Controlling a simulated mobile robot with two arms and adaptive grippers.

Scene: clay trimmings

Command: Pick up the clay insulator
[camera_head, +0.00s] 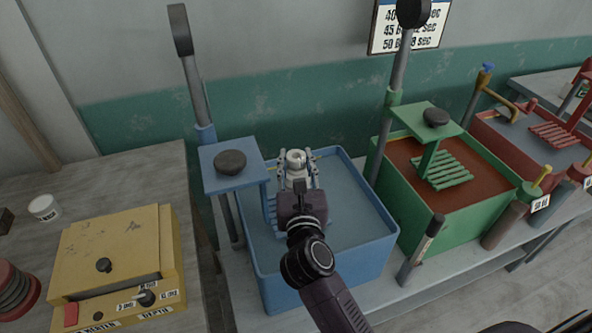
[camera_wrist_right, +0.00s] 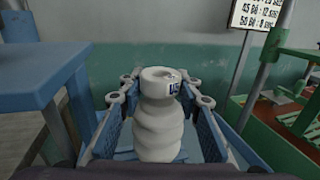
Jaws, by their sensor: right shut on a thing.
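The clay insulator is a pale, ribbed piece with a round top and a small dark-blue label. It stands upright between the fingers of my right gripper in the right wrist view (camera_wrist_right: 160,120). In the head view the insulator (camera_head: 295,164) shows above the blue tank, partly hidden by the gripper. My right gripper (camera_head: 297,170) is shut on it, with a finger on either side; the fingers also show in the right wrist view (camera_wrist_right: 162,112). The blue tank (camera_head: 350,225) holds a slatted blue rack (camera_head: 270,210) beneath the gripper. My left gripper is not in view.
A blue lever press with a platform (camera_head: 228,175) stands close to the gripper's left. A green tank (camera_head: 452,215) with brown liquid is at right, a red tank (camera_head: 520,145) beyond. A yellow box (camera_head: 115,250) sits on the left table. The wall is behind.

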